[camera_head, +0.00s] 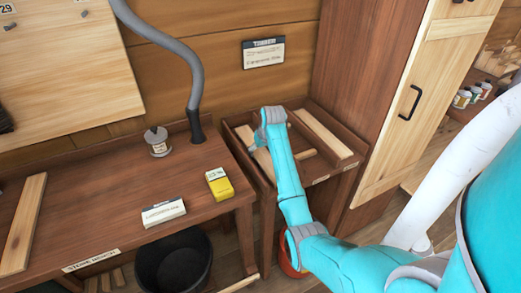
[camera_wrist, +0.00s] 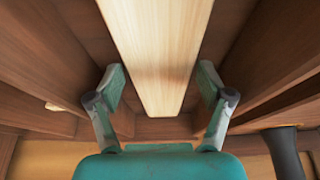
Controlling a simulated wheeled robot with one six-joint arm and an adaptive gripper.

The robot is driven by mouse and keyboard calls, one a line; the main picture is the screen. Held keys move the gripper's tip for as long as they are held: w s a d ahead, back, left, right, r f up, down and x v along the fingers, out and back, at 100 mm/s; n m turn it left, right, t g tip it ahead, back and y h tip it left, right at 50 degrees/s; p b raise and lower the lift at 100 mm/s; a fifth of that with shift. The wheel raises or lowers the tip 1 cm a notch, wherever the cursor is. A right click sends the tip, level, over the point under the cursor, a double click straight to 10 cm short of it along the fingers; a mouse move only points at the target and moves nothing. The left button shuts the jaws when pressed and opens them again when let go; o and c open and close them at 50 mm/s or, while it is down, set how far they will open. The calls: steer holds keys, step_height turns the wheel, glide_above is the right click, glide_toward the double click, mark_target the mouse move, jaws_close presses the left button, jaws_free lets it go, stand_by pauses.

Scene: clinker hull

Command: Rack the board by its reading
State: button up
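A pale board (camera_wrist: 158,50) lies lengthwise between the two fingers of my gripper (camera_wrist: 160,80) in the wrist view. The fingers are apart, one on each side, with a gap showing beside the board. In the head view my arm reaches over the left part of the dark wooden rack (camera_head: 240,152), and a pale board (camera_head: 264,163) shows partly under it. My fingertips are hidden there. Another pale board (camera_head: 324,132) lies in the right part of the rack. A yellow handheld device (camera_head: 219,184), probably a meter, lies on the bench; its reading is too small to tell.
A grey hose (camera_head: 178,52) rises beside the rack. A timber sign (camera_head: 263,52) hangs above it. A tall cabinet (camera_head: 355,70) stands right.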

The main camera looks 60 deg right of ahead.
steer(key=shift+o, duration=0.7)
steer(key=v, duration=1.2)
